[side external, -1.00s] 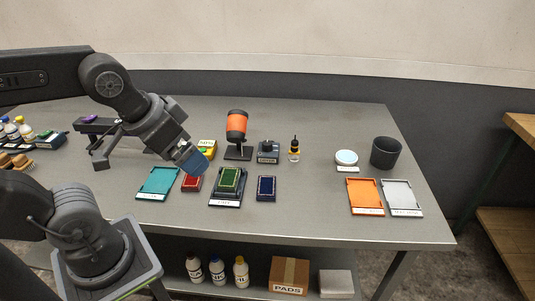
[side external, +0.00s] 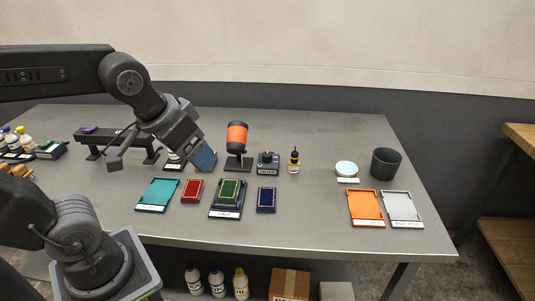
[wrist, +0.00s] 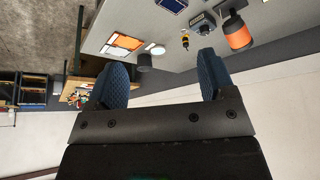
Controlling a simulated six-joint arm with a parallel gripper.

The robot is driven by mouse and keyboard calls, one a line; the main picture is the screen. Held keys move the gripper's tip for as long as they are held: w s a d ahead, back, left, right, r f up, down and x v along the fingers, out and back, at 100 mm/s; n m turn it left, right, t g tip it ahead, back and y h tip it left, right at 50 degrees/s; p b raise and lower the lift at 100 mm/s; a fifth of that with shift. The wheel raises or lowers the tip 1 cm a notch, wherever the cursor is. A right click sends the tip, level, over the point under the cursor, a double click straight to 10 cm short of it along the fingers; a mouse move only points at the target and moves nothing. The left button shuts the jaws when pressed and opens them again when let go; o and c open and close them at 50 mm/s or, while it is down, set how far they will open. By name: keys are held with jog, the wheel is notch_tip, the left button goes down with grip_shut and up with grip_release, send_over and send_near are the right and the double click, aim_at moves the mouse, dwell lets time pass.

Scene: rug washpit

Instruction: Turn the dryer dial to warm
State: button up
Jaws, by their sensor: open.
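A small dark box with a round black knob on top (side external: 268,160) stands on the table, with a label on its front; I take it to be the dryer dial. Its setting is too small to read. It also shows in the wrist view (wrist: 203,25). The orange and black dryer (side external: 237,138) stands just left of it on a dark stand, and at the wrist view's top right (wrist: 236,32). My gripper (side external: 205,158) is left of the dryer, above the table. In the wrist view its blue fingers (wrist: 163,65) are apart with nothing between them.
Teal (side external: 157,194), red, green and blue pads or trays lie in front. A white dish (side external: 346,168), dark cup (side external: 386,163), orange tray (side external: 366,207) and grey tray are at right. Table between bottle and dish is clear.

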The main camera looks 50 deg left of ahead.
jog(key=w+n, duration=0.1)
jog(key=w, duration=0.1)
jog(key=w+a, duration=0.1)
jog(key=w, duration=0.1)
jog(key=w+r+n+g, duration=0.1)
jog(key=w, duration=0.1)
jog(key=shift+w+a+n+y, duration=0.15)
jog(key=shift+a+n+y, duration=0.15)
jog(key=shift+a+y, duration=0.1)
jog(key=c, duration=0.3)
jog(key=n+g+y, duration=0.3)
jog(key=n, duration=0.7)
send_over(267, 154)
jog(key=s+d, duration=0.2)
jog(key=d, duration=0.3)
notch_tip(267, 154, down, 12)
jog(key=x, duration=1.3)
jog(key=shift+w+a+r, duration=0.1)
jog(key=shift+w, duration=0.1)
jog(key=shift+c, duration=0.3)
jog(key=c, duration=0.8)
